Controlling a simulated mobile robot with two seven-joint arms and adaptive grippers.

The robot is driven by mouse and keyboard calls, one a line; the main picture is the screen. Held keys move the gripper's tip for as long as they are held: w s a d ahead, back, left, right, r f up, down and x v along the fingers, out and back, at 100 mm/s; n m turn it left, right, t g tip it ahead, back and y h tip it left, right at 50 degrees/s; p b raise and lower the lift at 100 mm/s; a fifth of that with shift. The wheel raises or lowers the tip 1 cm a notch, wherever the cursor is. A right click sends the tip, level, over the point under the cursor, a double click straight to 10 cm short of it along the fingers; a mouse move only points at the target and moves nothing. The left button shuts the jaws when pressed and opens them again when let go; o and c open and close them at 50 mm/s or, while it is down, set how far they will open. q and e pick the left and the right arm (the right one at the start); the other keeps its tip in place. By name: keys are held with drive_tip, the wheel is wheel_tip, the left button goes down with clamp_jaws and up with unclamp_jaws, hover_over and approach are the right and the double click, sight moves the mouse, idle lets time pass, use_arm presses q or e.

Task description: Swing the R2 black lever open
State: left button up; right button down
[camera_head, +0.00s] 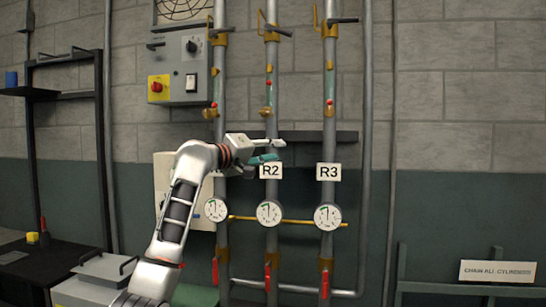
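The R2 label (270,171) sits on the middle vertical pipe (271,100). Near that pipe's top, a black lever (280,30) sticks out to the right, roughly crosswise and tilted slightly down. My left gripper (281,150) is in front of the middle pipe just above the R2 label, far below the black lever. Its light upper finger and teal lower finger are apart, with nothing seen between them. Whether it touches the pipe I cannot tell. My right gripper is not in view.
The left pipe has a similar black lever (221,32), and the R3 pipe (331,100) has another (343,20). Round gauges (269,213) and red handles (267,278) are lower down. A grey control box (184,68) hangs left of the pipes. A dark shelf rack (67,60) stands far left.

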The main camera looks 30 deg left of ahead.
use_arm(q)
drive_tip(key=shift+w+d+f, duration=0.1)
drive_tip(key=shift+f, duration=0.55)
